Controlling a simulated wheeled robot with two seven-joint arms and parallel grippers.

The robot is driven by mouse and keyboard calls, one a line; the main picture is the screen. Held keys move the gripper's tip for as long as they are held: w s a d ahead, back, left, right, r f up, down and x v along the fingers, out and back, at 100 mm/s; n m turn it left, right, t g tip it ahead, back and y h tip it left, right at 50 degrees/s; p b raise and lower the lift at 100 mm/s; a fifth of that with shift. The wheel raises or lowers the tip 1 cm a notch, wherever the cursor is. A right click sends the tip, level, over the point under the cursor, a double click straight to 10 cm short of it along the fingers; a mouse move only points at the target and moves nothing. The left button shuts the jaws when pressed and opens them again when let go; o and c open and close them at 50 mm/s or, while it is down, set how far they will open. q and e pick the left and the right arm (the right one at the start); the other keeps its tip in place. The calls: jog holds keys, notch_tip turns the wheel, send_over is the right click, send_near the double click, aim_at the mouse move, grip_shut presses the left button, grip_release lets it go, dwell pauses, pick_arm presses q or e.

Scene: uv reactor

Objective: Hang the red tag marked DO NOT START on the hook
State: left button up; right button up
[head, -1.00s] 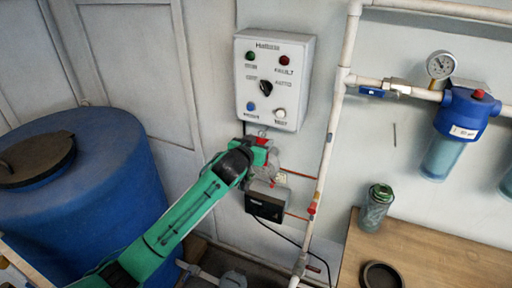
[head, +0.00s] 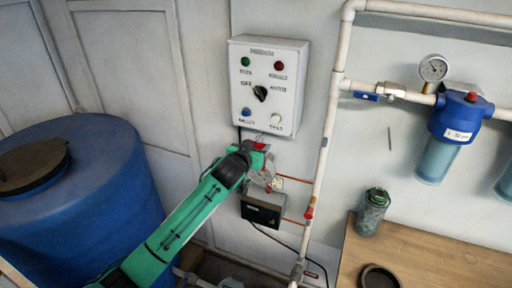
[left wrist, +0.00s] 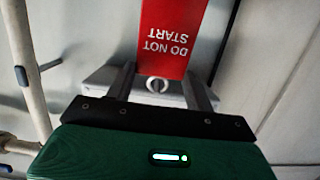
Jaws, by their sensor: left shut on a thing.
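The red tag (left wrist: 165,38), with DO NOT START reading upside down in the left wrist view, is held by my left gripper (left wrist: 163,85). In the head view my left gripper (head: 262,164) is just below the grey control box, and a small part of the red tag (head: 260,146) shows at its top. Most of the tag is hidden there by the gripper. I cannot make out the hook for certain; a thin dark upright piece (head: 390,137) shows on the wall to the right. My right gripper is not in view.
The control box (head: 268,85) with buttons and a dial is on the wall above the gripper. A black unit (head: 263,209) is just below it. A white pipe (head: 325,140) runs close on the right. A blue tank (head: 95,200) stands left, a wooden bench (head: 430,255) right.

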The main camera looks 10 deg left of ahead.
pick_arm(q)
jog(key=o, duration=1)
jog(key=shift+o, duration=0.2)
jog(key=shift+s, duration=0.1)
